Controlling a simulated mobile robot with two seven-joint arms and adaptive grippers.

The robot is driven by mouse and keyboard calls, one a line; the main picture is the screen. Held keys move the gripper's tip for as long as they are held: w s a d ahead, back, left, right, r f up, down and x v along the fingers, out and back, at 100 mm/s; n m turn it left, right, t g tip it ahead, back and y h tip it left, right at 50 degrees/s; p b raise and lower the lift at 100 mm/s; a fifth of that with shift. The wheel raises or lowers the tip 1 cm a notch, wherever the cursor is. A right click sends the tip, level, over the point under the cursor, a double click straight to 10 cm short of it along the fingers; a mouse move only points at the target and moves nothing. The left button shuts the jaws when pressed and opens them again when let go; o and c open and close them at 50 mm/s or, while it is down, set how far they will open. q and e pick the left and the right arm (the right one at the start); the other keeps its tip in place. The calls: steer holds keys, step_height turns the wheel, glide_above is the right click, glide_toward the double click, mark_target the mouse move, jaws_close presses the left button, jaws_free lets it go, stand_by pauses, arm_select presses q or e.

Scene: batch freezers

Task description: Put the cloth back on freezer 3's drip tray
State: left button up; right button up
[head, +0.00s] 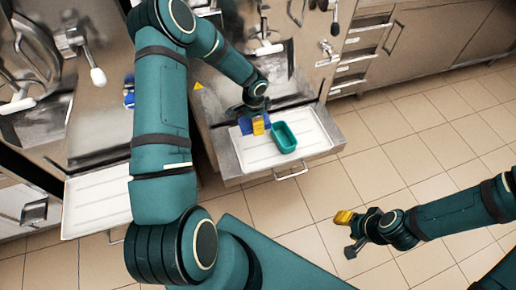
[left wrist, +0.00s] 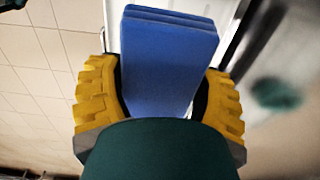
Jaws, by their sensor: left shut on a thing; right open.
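My left gripper (head: 259,125) is shut on a blue folded cloth (head: 245,125). In the left wrist view the cloth (left wrist: 165,60) stands between the two yellow fingers. In the head view the gripper and cloth are over the left part of a white drip tray (head: 262,157) in front of a freezer. I cannot tell whether the cloth touches the tray. No freezer number is readable. My right gripper (head: 347,232) is open and empty over the tiled floor, at the lower right.
A teal tub (head: 284,137) stands on the same tray, just right of the cloth. Another white tray (head: 95,200) is at the left, partly behind my left arm. A small blue item (head: 129,92) is by the left freezer. Tiled floor at the right is clear.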

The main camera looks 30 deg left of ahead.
mark_target(255, 150)
arm_select(q)
step_height(255, 150, down, 17)
steer(key=b, duration=0.3)
steer(key=shift+r, duration=0.2)
steer(key=shift+f, duration=0.2)
steer(key=o, duration=1.2)
steer(key=shift+o, duration=0.2)
steer(key=shift+r, duration=0.1)
